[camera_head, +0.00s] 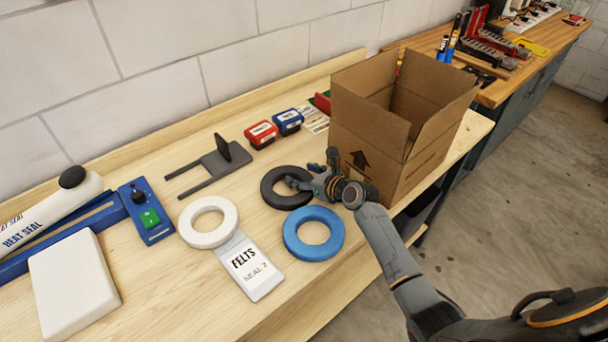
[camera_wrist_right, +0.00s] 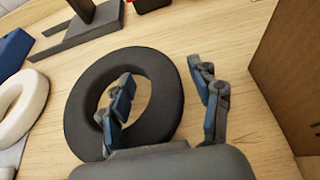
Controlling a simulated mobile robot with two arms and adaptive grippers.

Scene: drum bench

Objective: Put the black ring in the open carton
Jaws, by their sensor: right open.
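The black ring (camera_head: 272,197) lies flat on the wooden bench between the white ring and the open carton. My right gripper (camera_head: 312,171) is open at the ring's right side. In the right wrist view the black ring (camera_wrist_right: 80,114) shows below the open right gripper (camera_wrist_right: 165,95). One finger appears over the ring's hole and the other outside its right edge. Whether they touch the ring I cannot tell. The open carton (camera_head: 365,137) stands upright right of the gripper with its flaps up. Its inside bottom is hidden. My left gripper is not in view.
A blue ring (camera_head: 333,236) lies in front of the black ring. A white ring (camera_head: 186,228) and a FELTS card (camera_head: 256,272) lie left. A dark forked stand (camera_head: 215,162), red box (camera_head: 261,134) and blue box (camera_head: 288,121) are behind. A heat sealer (camera_head: 150,222) sits left.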

